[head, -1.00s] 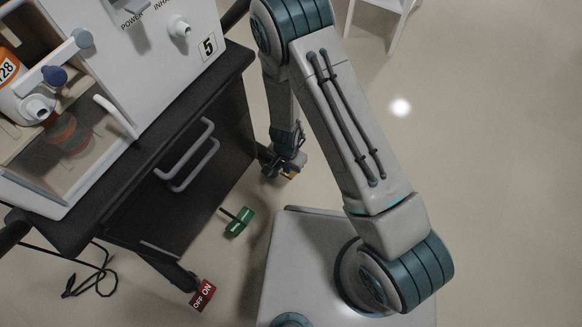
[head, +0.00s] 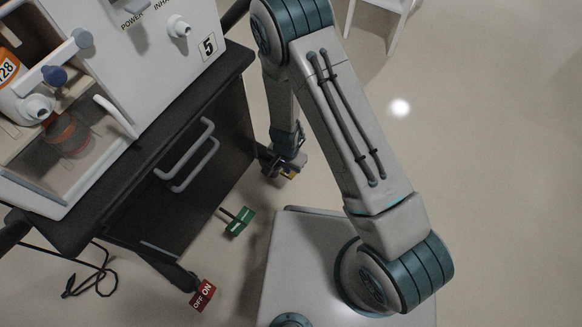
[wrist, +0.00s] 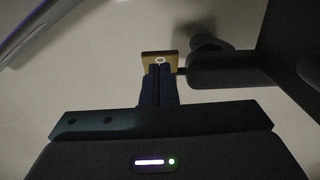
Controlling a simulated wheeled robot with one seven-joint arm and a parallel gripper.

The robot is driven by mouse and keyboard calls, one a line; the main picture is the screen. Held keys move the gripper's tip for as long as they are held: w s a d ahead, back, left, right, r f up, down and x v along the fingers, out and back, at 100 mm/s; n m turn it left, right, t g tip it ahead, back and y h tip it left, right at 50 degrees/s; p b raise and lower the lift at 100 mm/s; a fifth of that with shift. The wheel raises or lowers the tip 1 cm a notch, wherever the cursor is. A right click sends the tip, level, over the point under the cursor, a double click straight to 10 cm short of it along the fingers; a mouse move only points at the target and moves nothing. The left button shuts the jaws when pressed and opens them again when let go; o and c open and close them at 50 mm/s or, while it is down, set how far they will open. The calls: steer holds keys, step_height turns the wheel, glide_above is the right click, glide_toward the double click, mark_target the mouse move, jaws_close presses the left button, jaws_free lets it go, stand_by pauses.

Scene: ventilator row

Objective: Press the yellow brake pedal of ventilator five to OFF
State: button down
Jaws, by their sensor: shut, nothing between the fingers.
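Ventilator five (head: 190,62) is a white unit with a "5" label on a dark cart (head: 215,150) in the head view. The yellow brake pedal (head: 291,174) is low by the cart's right corner, mostly hidden by my gripper. In the wrist view the yellow pedal (wrist: 149,57) lies right at the fingertips, beside a dark leg of the cart. My gripper (wrist: 160,68) is shut and empty, its fingertips over the pedal's near edge. I cannot tell whether they touch it. Any lettering on the pedal is unreadable.
A green pedal (head: 238,221) and a red pedal (head: 203,295) marked OFF and ON stick out from the cart's lower side. A black cable (head: 95,283) lies on the floor at the left.

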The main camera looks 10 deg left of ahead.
steer(key=shift+f, duration=0.15)
steer(key=shift+f+b, duration=1.3)
steer(key=shift+f, duration=0.2)
step_height(320, 180, up, 7)
steer(key=p, duration=0.6)
steer(key=shift+r+p, duration=0.1)
steer(key=shift+p, duration=0.2)
